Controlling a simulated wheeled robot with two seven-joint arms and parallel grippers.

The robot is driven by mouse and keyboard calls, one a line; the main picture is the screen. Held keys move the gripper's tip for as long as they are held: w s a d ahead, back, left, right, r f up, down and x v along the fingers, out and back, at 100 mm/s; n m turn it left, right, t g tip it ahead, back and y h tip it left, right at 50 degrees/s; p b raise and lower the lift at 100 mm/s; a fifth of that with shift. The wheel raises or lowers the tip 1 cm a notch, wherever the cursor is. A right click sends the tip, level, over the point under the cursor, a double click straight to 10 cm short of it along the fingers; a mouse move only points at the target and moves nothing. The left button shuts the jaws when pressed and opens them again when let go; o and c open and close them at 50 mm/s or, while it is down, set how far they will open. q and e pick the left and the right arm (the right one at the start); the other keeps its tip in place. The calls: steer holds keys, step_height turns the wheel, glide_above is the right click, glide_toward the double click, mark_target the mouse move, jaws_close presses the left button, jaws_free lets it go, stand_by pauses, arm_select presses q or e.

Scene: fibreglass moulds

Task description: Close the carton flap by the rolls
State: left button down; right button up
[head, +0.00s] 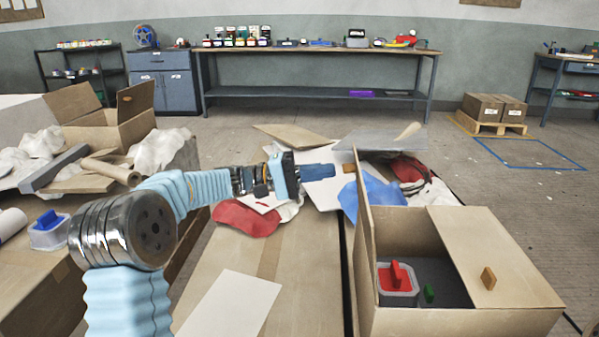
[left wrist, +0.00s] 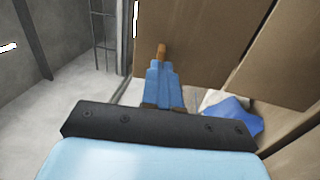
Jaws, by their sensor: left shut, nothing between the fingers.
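An open carton (head: 460,321) stands at the right in the head view. Its left flap (head: 366,215) stands upright with a small wooden knob (head: 349,168). Its right flap (head: 490,250) lies flat and has a wooden knob (head: 488,279). My left gripper (head: 333,171) is shut and empty, just left of the upright flap near its knob. In the left wrist view the blue fingertips (left wrist: 160,66) point at a brown knob (left wrist: 161,51) in front of a cardboard panel (left wrist: 205,40); I cannot tell whether they touch. My right gripper is not in view.
Inside the right carton are a red-lidded tub (head: 396,281) and a green item (head: 429,293). A cardboard roll (head: 110,171) lies at the left before another open carton (head: 137,128). Cloths, including a blue one (head: 385,196), lie behind the right carton.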

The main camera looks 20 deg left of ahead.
mark_target(357, 160)
arm_select(q)
steer(key=shift+w+d+r, duration=0.15)
steer(key=shift+d, duration=0.45)
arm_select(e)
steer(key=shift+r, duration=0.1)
arm_select(q)
steer(key=shift+r, duration=0.1)
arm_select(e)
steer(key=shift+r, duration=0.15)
